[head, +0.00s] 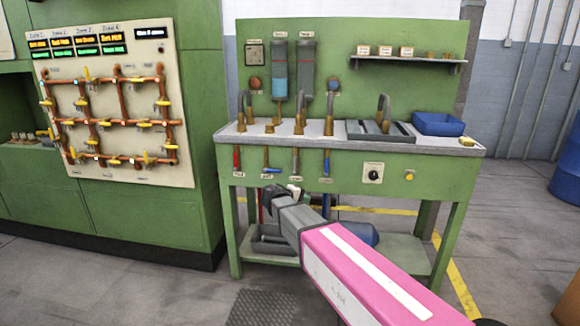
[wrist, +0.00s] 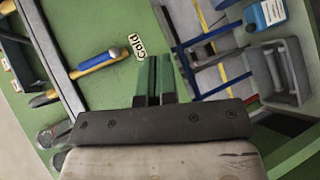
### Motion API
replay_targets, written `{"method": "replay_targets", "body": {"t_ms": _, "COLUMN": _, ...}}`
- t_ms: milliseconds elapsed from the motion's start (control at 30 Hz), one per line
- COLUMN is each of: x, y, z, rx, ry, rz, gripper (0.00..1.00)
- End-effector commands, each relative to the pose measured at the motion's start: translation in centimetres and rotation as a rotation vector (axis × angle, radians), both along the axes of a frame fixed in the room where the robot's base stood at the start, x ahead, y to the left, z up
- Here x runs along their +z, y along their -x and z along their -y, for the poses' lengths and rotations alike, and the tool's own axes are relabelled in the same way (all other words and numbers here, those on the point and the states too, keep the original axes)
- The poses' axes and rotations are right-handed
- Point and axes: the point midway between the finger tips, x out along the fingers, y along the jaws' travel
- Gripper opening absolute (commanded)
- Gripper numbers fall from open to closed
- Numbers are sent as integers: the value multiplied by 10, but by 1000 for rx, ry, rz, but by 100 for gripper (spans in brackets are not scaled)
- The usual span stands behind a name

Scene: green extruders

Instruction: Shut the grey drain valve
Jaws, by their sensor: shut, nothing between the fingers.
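The grey drain valve (head: 295,160) is on the front of the green bench in the head view, in a row of levers under the worktop. Its lever hangs down, with a small label below it. A red lever (head: 237,158) hangs to its left and a blue lever (head: 326,163) to its right. My gripper (head: 294,190) is just below the row, close under the grey lever; contact cannot be told. In the wrist view my gripper (wrist: 154,76) is shut and empty, beside the "Cold" label (wrist: 137,45) and a blue-tipped brass lever (wrist: 100,62).
The worktop carries brass taps, a sink grate (head: 380,132) and a blue bin (head: 438,124). A lower shelf (head: 402,250) holds a grey tray (head: 268,240); a blue bottle (wrist: 266,14) shows in the wrist view. A pipe panel (head: 115,115) stands at left. Floor in front is open.

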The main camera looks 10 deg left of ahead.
Motion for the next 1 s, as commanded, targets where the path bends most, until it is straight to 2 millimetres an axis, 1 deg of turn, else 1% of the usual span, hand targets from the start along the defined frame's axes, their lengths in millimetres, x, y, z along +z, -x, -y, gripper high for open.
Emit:
{"method": "replay_targets", "body": {"t_ms": 33, "x": 12, "y": -8, "z": -25, "rx": 31, "ry": 36, "rz": 34, "gripper": 0}}
{"method": "replay_targets", "body": {"t_ms": 200, "x": 51, "y": -16, "z": -91, "rx": 117, "ry": 157, "rz": 149, "gripper": 0}}
{"method": "replay_targets", "body": {"t_ms": 300, "x": 70, "y": -16, "z": -122, "rx": 154, "ry": 208, "rz": 204, "gripper": 0}}
{"method": "replay_targets", "body": {"t_ms": 400, "x": 83, "y": -14, "z": -143, "rx": 178, "ry": 244, "rz": 243, "gripper": 0}}
{"method": "replay_targets", "body": {"t_ms": 500, "x": 90, "y": -13, "z": -154, "rx": 192, "ry": 263, "rz": 265, "gripper": 0}}
{"method": "replay_targets", "body": {"t_ms": 600, "x": 93, "y": -12, "z": -158, "rx": 197, "ry": 272, "rz": 275, "gripper": 0}}
{"method": "replay_targets", "body": {"t_ms": 900, "x": 93, "y": -12, "z": -158, "rx": 197, "ry": 271, "rz": 274, "gripper": 0}}
{"method": "replay_targets", "body": {"t_ms": 1000, "x": 93, "y": -16, "z": -155, "rx": 196, "ry": 271, "rz": 274, "gripper": 0}}
